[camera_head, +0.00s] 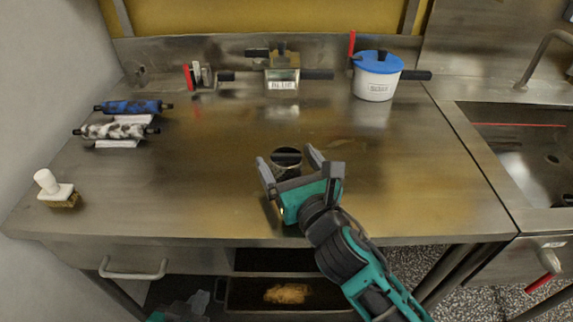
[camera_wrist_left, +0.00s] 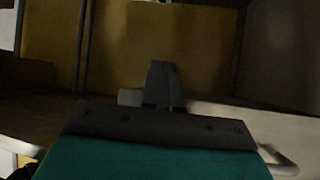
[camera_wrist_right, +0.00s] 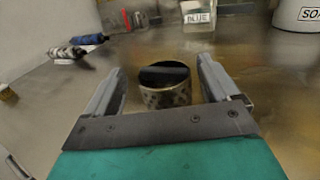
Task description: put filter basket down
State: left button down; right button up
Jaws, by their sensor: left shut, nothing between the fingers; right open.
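The filter basket (camera_head: 286,152) is a small dark-topped metal cylinder with a perforated-looking side. It stands upright on the steel table (camera_head: 220,180) near the middle. My right gripper (camera_head: 289,164) is open just in front of it, fingers pointing at it. In the right wrist view the basket (camera_wrist_right: 166,97) sits between and beyond the open fingers (camera_wrist_right: 163,80), with a gap on each side. Its lower front is partly hidden by the gripper body. My left gripper (camera_head: 200,300) is low, below the table's front edge, and its fingers (camera_wrist_left: 160,85) are shut and empty.
Two rollers, blue (camera_head: 133,107) and mottled (camera_head: 115,131), lie at the left. A white-handled brush (camera_head: 55,188) stands front left. A blue-lidded white pot (camera_head: 376,80) and a labelled metal item (camera_head: 282,78) stand at the back. A sink (camera_head: 530,150) is right. The table's right half is clear.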

aim_at(287, 159)
jog(key=x, duration=0.3)
jog(key=shift+w+f, duration=0.1)
jog(key=shift+w, duration=0.35)
jog(key=c, duration=1.4)
